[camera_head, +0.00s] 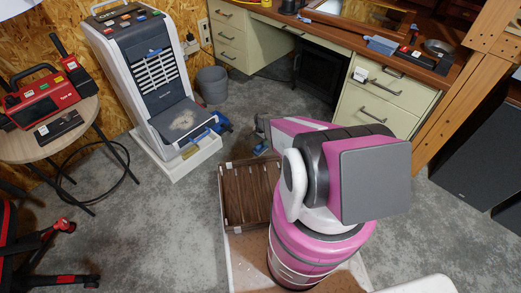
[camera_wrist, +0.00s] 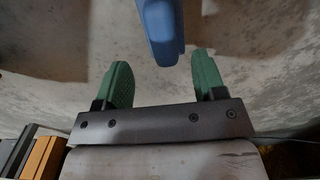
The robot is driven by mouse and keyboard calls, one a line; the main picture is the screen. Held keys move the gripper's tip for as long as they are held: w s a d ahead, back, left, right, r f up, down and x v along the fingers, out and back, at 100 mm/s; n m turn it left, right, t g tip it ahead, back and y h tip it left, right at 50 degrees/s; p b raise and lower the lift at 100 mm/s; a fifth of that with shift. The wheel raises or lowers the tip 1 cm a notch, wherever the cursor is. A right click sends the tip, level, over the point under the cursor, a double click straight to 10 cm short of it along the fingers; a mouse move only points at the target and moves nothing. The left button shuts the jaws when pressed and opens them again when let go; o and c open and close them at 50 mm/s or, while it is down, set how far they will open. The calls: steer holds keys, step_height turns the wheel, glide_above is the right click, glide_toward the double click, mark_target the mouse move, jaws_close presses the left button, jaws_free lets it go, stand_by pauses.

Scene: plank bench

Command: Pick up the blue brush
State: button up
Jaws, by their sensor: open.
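In the wrist view a smooth blue piece, which looks like part of the blue brush (camera_wrist: 161,28), comes in from the top edge over a grey surface. Its lower end is close to the space between my fingertips; the rest is out of frame. My gripper (camera_wrist: 163,76) is open, with green fingers spread on either side and nothing between their pads. I cannot tell whether the blue piece touches a finger. In the head view my pink arm covers much of the middle, and I cannot clearly make out the fingers or the brush there.
A white-and-grey machine (camera_head: 135,75) stands on a white base at left, with a blue item (camera_head: 221,122) beside it. A grey bin (camera_head: 212,84) is behind. A slatted brown crate (camera_head: 246,190) lies beside my arm. A desk with drawers (camera_head: 385,84) lines the back right.

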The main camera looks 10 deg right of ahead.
mark_target(260, 144)
steer(key=f, duration=0.6)
steer(key=shift+a+f, duration=0.25)
steer(key=shift+a, duration=0.05)
steer(key=shift+r, duration=0.1)
steer(key=c, duration=1.1)
